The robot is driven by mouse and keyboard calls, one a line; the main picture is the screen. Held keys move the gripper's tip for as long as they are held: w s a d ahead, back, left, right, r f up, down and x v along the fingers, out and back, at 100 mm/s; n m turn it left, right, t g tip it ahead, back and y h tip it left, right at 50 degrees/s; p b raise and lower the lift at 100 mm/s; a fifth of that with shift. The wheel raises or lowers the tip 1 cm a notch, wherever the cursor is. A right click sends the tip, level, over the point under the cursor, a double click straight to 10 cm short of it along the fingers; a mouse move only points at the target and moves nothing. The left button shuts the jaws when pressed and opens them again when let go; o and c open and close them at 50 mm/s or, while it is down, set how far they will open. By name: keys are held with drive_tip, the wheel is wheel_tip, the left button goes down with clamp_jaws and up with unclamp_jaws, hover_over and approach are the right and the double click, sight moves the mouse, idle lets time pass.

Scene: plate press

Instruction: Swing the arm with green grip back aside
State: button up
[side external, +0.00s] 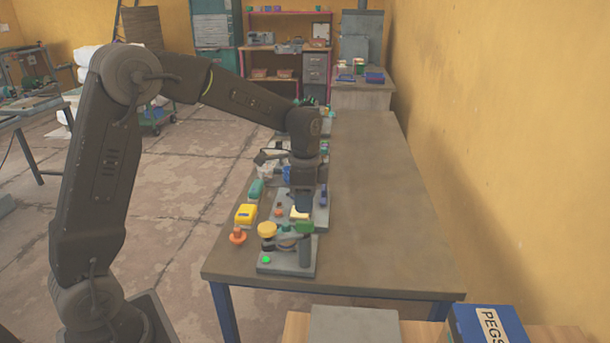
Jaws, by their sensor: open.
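The green grip (304,227) is a small green block at the back right of the nearest grey base plate (298,266), beside a short dark post. The swing arm under the grip is small and partly hidden, so I cannot tell its exact angle. A yellow round knob (267,229) and dark discs (287,245) are to its left, and a bright green button (266,259) is at the front left. My gripper (302,208) points down just behind the green grip, above a second grey plate. It is open; its fingers are small and dark here, and contact with anything is unclear.
A yellow box (246,214), an orange knob (237,236) and a teal item (256,189) stand along the table's left edge. More fixtures lie behind my gripper. The table's right half (375,220) is clear, up to the yellow wall.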

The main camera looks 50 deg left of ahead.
wheel_tip(320, 180, up, 7)
idle(0.3)
drive_tip(key=shift+s, duration=0.1)
drive_tip(key=s+d+r+n+t, duration=0.1)
drive_tip(key=s+d+n+t, duration=0.1)
drive_tip(key=s, duration=0.9)
drive_tip(key=s+d+r+n+t, duration=0.1)
drive_tip(key=s+d+n+t, duration=0.2)
drive_tip(key=s, duration=0.9)
drive_tip(key=d+n, duration=0.2)
drive_tip(key=n, duration=0.1)
drive_tip(key=shift+r+n+t, duration=0.3)
drive_tip(key=shift+n, duration=0.1)
